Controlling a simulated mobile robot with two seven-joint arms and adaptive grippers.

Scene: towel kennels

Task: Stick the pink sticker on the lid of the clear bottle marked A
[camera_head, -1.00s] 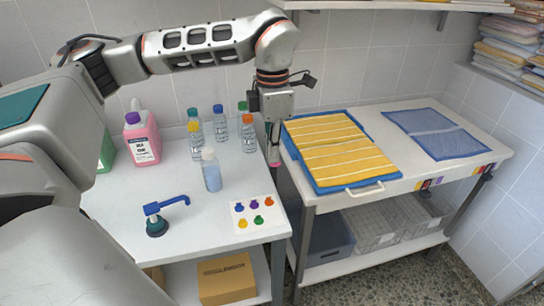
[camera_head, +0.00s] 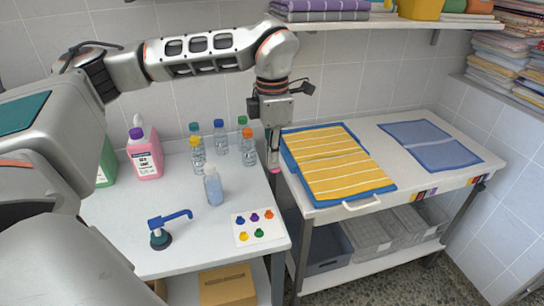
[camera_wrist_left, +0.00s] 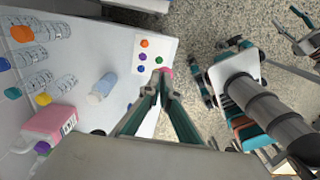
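My left gripper (camera_head: 275,167) hangs from above over the right edge of the white table. It is shut on a small pink sticker, seen at the tips in the left wrist view (camera_wrist_left: 166,72). A small bottle with a pale lid (camera_head: 213,187) stands upright to the gripper's left, apart from it. Behind it stand several clear bottles with orange (camera_head: 248,147), yellow (camera_head: 197,155), blue (camera_head: 220,138) and green lids. I cannot read any letter on them. A sticker sheet (camera_head: 240,239) on the table carries blue, purple, orange, yellow and green stickers.
A pink jug (camera_head: 145,155) and a green jug stand at the back left. A second table to the right holds a yellow striped towel (camera_head: 335,160) and a blue cloth (camera_head: 430,145). A shelf hangs above.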

